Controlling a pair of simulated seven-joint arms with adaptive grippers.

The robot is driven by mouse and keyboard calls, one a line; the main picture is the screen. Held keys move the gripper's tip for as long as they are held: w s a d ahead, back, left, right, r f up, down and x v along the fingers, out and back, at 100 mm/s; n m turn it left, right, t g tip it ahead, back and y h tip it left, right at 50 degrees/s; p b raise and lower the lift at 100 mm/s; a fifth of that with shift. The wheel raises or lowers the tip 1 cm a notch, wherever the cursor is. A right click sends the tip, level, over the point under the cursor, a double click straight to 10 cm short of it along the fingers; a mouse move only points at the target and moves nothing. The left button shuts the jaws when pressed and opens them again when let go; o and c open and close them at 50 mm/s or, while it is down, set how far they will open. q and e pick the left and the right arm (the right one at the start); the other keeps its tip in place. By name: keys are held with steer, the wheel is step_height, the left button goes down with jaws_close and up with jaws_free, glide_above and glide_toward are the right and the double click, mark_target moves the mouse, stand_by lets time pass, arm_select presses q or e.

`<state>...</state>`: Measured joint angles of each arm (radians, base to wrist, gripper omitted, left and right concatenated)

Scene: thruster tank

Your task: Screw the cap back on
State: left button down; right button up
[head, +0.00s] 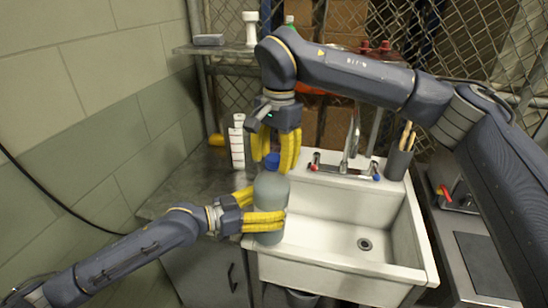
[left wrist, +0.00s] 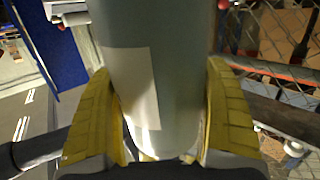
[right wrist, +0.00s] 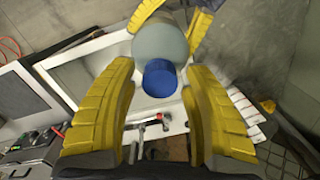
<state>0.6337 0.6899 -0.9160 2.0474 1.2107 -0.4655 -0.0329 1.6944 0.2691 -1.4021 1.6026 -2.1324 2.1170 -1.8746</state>
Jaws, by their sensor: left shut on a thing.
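A grey-green bottle (head: 270,190) stands upright at the left edge of the sink, and a blue cap (head: 272,160) sits at its top. Whether the cap is threaded on cannot be told. My left gripper (head: 264,212) is shut on the bottle's body from the left; the left wrist view shows the bottle (left wrist: 160,75) with a pale label between the yellow fingers. My right gripper (head: 275,152) points down over the bottle's top. In the right wrist view its fingers are spread on both sides of the blue cap (right wrist: 160,80), with small gaps showing.
A white sink (head: 335,225) with a faucet (head: 350,145) lies right of the bottle. A white stacked container (head: 237,145) stands behind it on the left counter. A dark cup with sticks (head: 399,160) stands at the sink's right. A shelf is behind.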

jaws_close()
stand_by(0.3)
